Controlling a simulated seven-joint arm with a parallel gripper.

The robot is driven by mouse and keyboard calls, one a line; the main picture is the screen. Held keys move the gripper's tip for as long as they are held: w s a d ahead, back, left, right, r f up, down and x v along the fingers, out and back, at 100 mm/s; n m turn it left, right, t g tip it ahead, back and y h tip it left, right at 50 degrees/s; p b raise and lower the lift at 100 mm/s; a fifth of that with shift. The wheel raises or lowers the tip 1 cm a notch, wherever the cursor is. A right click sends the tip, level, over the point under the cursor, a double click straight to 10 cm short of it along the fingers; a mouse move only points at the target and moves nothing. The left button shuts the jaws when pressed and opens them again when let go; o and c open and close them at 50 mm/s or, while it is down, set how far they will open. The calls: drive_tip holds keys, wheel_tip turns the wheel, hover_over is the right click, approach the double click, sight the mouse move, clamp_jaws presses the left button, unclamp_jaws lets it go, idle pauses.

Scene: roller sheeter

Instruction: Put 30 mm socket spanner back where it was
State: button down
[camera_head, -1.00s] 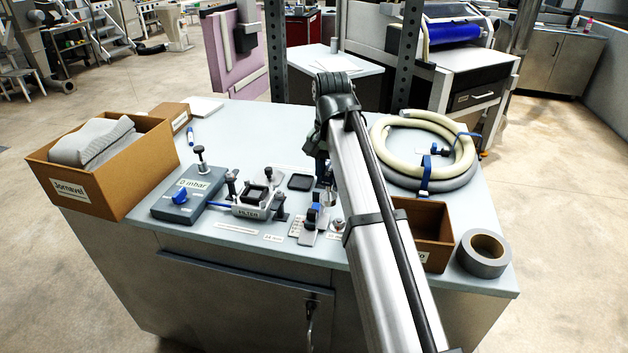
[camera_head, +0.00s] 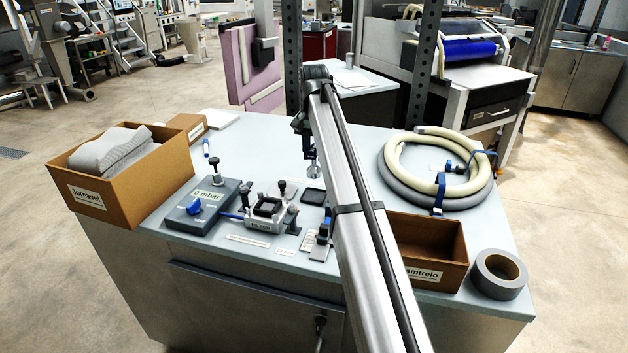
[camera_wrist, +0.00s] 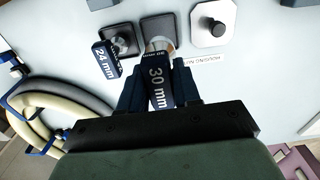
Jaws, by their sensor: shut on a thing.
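My gripper (camera_wrist: 158,76) is shut on the 30 mm socket spanner (camera_wrist: 158,92), its dark blue label facing the wrist camera. The spanner's metal end overlaps the near edge of an empty dark square pad (camera_wrist: 156,27) in the wrist view. In the head view the spanner (camera_head: 313,168) hangs upright below my gripper (camera_head: 304,126), behind the pad (camera_head: 314,196); the gap to the table cannot be told exactly. A 24 mm spanner (camera_wrist: 105,59) stands at another dark pad just left of it in the wrist view. My arm hides part of this area.
A light plate with a black knob (camera_wrist: 216,27) lies right of the pad in the wrist view. The filter block (camera_head: 266,214), the 0 mbar box (camera_head: 205,205), a coiled hose (camera_head: 392,170), a brown bin (camera_head: 455,262) and a tape roll (camera_head: 499,275) stand around.

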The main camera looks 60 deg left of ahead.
sight(314, 167)
drive_tip(key=shift+f, duration=3.7)
drive_tip(key=shift+f, duration=0.1)
drive_tip(key=c, duration=0.8)
unclamp_jaws()
wheel_tip(314, 167, up, 12)
drive_tip(key=shift+r, duration=0.1)
